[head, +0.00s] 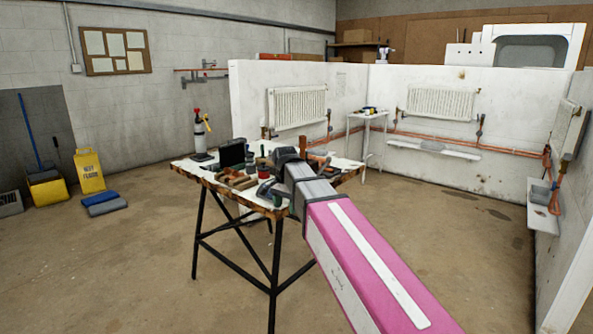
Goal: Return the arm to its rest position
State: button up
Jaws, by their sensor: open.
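My arm reaches up from the lower right, with a pink and white link and a grey section. It extends out over the workbench (208,184). My gripper (286,156) is the small dark end of the arm, above or beside the tools on the bench. It is open. The fingertips are small and blend with the dark tools, so I cannot tell whether they touch anything. My arm hides part of the bench's right side.
The bench holds a black case (232,153) and several tools. A small white table (367,117) stands behind. White bay walls carry radiators (297,106) and copper pipes. A yellow wet-floor sign (89,171) and bucket (48,189) stand left. The concrete floor around the bench is mostly clear.

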jog(key=s+d+f+n, duration=0.2)
jog(key=s+d+f, duration=0.2)
jog(key=d+f, duration=0.3)
jog(key=s+d+f+n, duration=0.2)
jog(key=s+d+f, duration=0.3)
jog(key=d+f, duration=0.3)
jog(key=s+d+f+n, duration=0.3)
jog(key=d+f, duration=0.4)
jog(key=f, duration=0.5)
jog(key=shift+s+d, duration=0.4)
jog(key=shift+s, duration=0.45)
